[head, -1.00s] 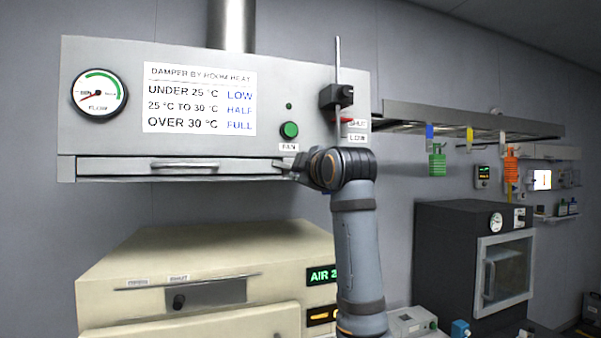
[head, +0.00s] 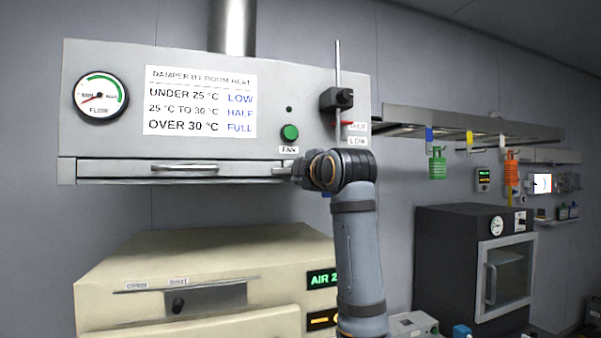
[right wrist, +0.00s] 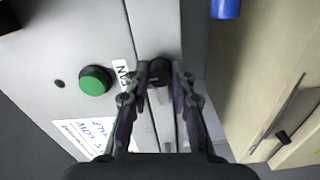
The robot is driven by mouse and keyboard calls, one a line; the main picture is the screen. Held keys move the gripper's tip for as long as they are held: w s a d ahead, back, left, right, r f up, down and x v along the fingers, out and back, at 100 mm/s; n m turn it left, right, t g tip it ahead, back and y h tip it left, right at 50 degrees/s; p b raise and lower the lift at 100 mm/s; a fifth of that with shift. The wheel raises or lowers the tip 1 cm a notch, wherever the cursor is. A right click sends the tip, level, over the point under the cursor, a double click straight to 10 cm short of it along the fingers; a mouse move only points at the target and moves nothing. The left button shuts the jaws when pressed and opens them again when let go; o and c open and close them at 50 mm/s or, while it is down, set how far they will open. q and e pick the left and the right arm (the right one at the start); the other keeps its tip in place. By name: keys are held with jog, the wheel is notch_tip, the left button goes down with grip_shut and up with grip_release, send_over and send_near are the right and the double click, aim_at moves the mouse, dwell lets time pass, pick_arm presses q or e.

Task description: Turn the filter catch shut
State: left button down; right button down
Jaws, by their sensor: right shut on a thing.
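The filter catch, a small grey lever with a dark knob, is at the right end of the filter drawer (head: 120,170) under the hood. In the head view its bar (head: 281,170) lies about level, sticking out left of my right gripper (head: 299,172). In the right wrist view the dark knob of the catch (right wrist: 159,98) sits between the fingertips of my right gripper (right wrist: 160,75), which is shut on it. The fingers partly hide the catch in the head view. My left gripper is not in view.
The hood front carries a green fan button (head: 289,132), a flow gauge (head: 101,95), a damper sign (head: 200,100) and a damper rod (head: 338,70) in a black clamp. A cream oven (head: 200,255) stands below. A dark oven (head: 445,260) stands at the right.

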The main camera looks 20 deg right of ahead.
jog(key=c, duration=1.1)
grip_release()
jog(key=s, duration=1.2)
jog(key=shift+d, duration=0.2)
